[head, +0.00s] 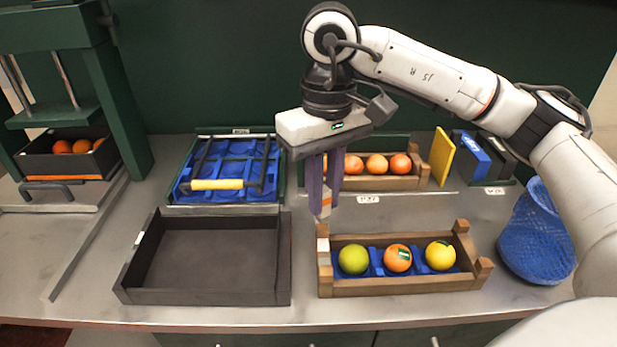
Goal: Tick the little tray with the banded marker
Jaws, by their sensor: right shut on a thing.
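My right gripper (324,196) points down over the back left corner of the little wooden tray (400,287). Its purple fingers are shut on a small white marker with an orange band (325,208), mostly hidden between them. The marker's lower end is above the tray's left end, where a pale patch (322,244) shows on the corner post; I cannot tell whether they touch. The tray holds a green fruit (354,260), an orange with a green-and-white label (398,258) and a yellow fruit (440,255) on a blue liner. My left gripper is out of view.
An empty dark tray (205,297) stands left of the wooden tray. Behind it is a blue-lined crate with a yellow-handled bar (218,184). Another wooden crate (417,158) holds oranges. A blue net bag (537,235) stands right. A green press (115,95) stands far left.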

